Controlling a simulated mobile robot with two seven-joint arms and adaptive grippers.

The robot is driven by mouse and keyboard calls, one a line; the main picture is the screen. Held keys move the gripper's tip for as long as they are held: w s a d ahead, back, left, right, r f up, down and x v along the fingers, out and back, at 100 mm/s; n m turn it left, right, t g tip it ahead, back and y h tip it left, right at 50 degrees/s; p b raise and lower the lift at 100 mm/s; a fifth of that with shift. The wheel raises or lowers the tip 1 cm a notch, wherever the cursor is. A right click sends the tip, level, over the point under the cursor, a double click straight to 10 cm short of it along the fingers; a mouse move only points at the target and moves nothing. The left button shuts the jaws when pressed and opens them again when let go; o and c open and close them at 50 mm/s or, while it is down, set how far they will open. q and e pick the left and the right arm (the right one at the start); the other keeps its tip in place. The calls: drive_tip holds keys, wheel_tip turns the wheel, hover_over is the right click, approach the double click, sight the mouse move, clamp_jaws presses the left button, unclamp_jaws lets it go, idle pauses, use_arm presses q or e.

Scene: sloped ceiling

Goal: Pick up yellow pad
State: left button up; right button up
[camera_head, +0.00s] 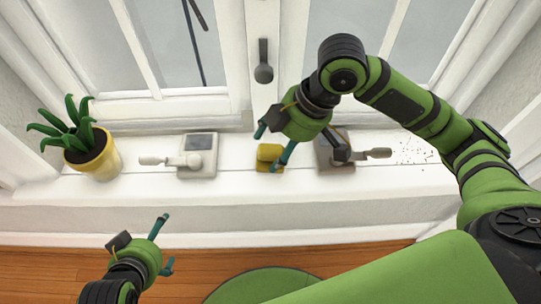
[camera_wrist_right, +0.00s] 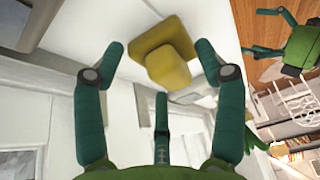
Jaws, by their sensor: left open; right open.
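The yellow pad (camera_head: 269,156) lies on the white windowsill in the head view, between two handled devices. In the right wrist view the yellow pad (camera_wrist_right: 168,60) shows as a flat base with a raised block, ahead of and between the fingers. My right gripper (camera_head: 273,147) is open above the pad, partly covering it in the head view; its spread fingers (camera_wrist_right: 160,60) show in the wrist view with nothing held. Whether a finger touches the pad I cannot tell. My left gripper (camera_head: 166,243) is open and empty, low at the left, in front of the sill.
A grey device with a handle (camera_head: 197,157) stands left of the pad, and a brownish one (camera_head: 334,156) stands close on its right. A potted plant (camera_head: 92,155) is at the left end of the windowsill (camera_head: 230,182). A window handle (camera_head: 263,62) is behind.

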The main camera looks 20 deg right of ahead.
sight(267, 145)
drive_tip(key=shift+f, duration=0.1)
use_arm(q)
drive_tip(key=shift+w+r, duration=0.1)
drive_tip(key=shift+w, duration=0.1)
use_arm(e)
drive_tip(key=c, duration=1.1)
drive_tip(key=shift+c, duration=0.2)
